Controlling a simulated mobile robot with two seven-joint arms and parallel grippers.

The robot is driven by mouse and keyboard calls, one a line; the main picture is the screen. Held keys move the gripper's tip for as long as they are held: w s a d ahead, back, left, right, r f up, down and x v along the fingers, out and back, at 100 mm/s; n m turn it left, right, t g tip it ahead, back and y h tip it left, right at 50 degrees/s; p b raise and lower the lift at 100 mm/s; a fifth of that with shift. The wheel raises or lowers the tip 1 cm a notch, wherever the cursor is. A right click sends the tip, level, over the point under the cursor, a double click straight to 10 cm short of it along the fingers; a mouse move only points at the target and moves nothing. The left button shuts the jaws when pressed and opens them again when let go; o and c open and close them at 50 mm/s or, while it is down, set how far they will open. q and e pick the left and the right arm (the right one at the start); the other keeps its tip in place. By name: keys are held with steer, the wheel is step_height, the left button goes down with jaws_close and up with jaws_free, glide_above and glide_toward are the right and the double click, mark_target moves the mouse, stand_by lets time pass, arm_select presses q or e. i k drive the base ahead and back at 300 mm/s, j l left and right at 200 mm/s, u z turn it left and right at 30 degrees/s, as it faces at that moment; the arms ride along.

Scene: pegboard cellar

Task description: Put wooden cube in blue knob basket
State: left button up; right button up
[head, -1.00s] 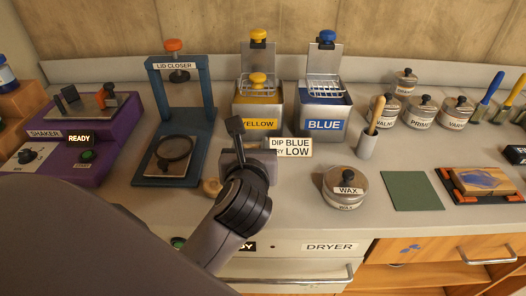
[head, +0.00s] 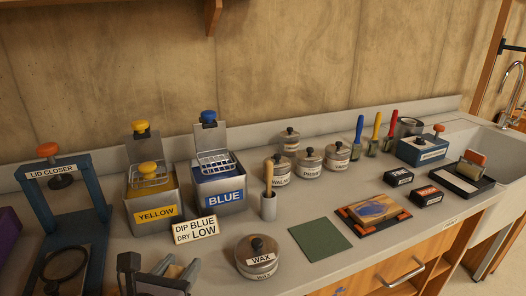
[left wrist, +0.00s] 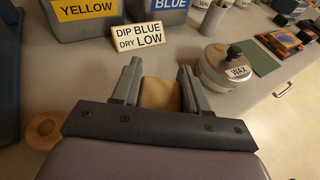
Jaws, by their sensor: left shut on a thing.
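My left gripper (head: 158,268) is low in the head view, in front of the yellow tank. In the left wrist view the fingers (left wrist: 160,70) are shut on the wooden cube (left wrist: 160,93), a plain tan block. The blue tank (head: 222,195) stands behind and to the right of the gripper. A wire basket (head: 215,162) sits in its open top, below a raised lid with a blue knob (head: 208,117). The basket's inside is not clear from here. My right gripper is not in view.
The yellow tank (head: 152,208) stands left of the blue one. A "DIP BLUE DRY LOW" sign (head: 196,229) stands in front of both. A wax tin (head: 257,257) and brush holder (head: 268,206) are to the right. The lid closer (head: 95,195) is on the left.

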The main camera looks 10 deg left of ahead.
mark_target(216, 163)
steer(key=l+u, duration=0.1)
steer(key=l, duration=0.4)
steer(key=k+l+u, duration=0.1)
steer(key=l, duration=0.75)
steer(key=i+l+u, duration=0.1)
steer(key=l, duration=0.25)
steer(key=i+l+u, duration=0.1)
steer(key=i+l, duration=0.35)
steer(key=l, duration=0.15)
steer(key=i+l+u, duration=0.2)
steer(key=i+l, duration=0.15)
steer(key=i, duration=0.1)
